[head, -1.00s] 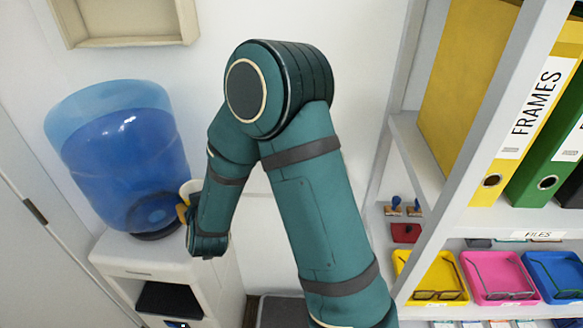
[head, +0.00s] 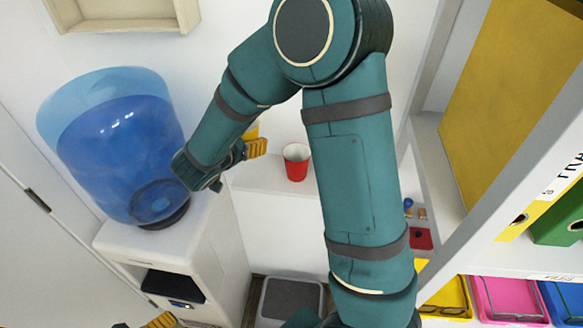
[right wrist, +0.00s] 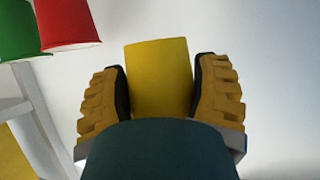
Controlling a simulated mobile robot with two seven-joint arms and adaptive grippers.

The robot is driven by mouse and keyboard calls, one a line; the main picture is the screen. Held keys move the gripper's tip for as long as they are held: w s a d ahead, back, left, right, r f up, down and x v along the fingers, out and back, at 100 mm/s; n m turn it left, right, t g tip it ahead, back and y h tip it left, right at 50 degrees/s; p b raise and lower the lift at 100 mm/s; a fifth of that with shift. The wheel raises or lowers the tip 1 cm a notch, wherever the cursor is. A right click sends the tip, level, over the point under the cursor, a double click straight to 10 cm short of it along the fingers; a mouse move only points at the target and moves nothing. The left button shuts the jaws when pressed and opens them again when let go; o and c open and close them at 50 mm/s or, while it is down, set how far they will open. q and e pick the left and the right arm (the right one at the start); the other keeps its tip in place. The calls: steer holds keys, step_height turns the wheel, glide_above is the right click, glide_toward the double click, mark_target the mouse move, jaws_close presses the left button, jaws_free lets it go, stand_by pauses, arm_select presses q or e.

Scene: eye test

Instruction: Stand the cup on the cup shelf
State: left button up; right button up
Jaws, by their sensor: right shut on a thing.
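A yellow cup (head: 251,131) is held by my right gripper (head: 255,147), and the arm and fingers hide most of it in the head view. In the right wrist view the cup (right wrist: 160,72) sits between the two yellow-padded fingers of the gripper (right wrist: 160,90), shut on its sides. The white ledge (head: 265,178) on the back wall, which looks like the cup shelf, bears a red cup (head: 296,162). The held cup is left of the red cup; whether it touches the ledge I cannot tell. Part of my left gripper (head: 162,320) shows at the bottom edge.
A blue water bottle (head: 125,150) on a white dispenser (head: 200,240) stands left of the gripper. In the right wrist view a green cup (right wrist: 18,32) stands by the red one (right wrist: 68,22). Shelving with binders and a pink tray (head: 505,300) fills the right side.

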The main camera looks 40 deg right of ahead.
mark_target(251, 179)
step_height(251, 179, down, 10)
steer(key=shift+r+b, duration=0.1)
steer(key=shift+b, duration=0.85)
steer(key=o, duration=0.8)
